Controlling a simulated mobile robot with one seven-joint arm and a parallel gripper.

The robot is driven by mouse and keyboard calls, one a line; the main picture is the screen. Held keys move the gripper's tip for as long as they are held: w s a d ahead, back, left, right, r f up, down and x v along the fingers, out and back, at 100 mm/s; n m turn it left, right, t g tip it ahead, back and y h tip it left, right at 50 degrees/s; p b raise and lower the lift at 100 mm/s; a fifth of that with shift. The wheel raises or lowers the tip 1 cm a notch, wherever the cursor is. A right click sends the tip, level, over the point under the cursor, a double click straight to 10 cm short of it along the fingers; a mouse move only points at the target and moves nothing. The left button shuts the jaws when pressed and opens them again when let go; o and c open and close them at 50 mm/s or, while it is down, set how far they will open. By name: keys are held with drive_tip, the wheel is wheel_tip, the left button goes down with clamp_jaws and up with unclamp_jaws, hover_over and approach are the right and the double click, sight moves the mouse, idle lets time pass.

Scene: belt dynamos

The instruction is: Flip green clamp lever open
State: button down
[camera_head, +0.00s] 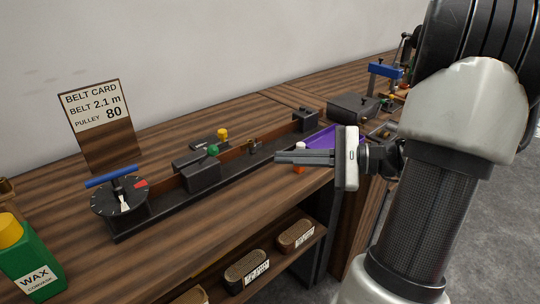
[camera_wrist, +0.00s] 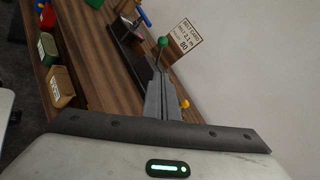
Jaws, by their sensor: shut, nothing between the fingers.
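The green clamp lever shows as a round green knob (camera_head: 213,150) on a dark block (camera_head: 203,173) along the long black rail (camera_head: 150,216). In the wrist view the green knob (camera_wrist: 163,42) stands on a short stem just beyond my fingertips. My gripper (camera_head: 278,157) is shut and empty, its fingers pointing left toward the green knob, apart from it and to its right. In the wrist view my gripper (camera_wrist: 158,72) shows its two fingers together. The lever's lower part is partly hidden behind the fingers there.
A yellow knob (camera_head: 222,133) sits close behind the green one. A dial with a blue handle (camera_head: 112,177) is at the rail's left end. A belt card (camera_head: 97,110) stands behind. A green wax bottle (camera_head: 30,260) is at front left. A purple tray (camera_head: 316,140) lies behind my gripper.

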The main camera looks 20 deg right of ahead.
drive_tip(key=b, duration=0.2)
approach(206, 156)
drive_tip(key=w+f, duration=0.1)
drive_tip(key=f, duration=0.1)
drive_tip(key=a+r, duration=0.2)
drive_tip(key=shift+w+a+r, duration=0.1)
drive_tip(key=shift+a+r, duration=0.05)
drive_tip(key=shift+r, duration=0.1)
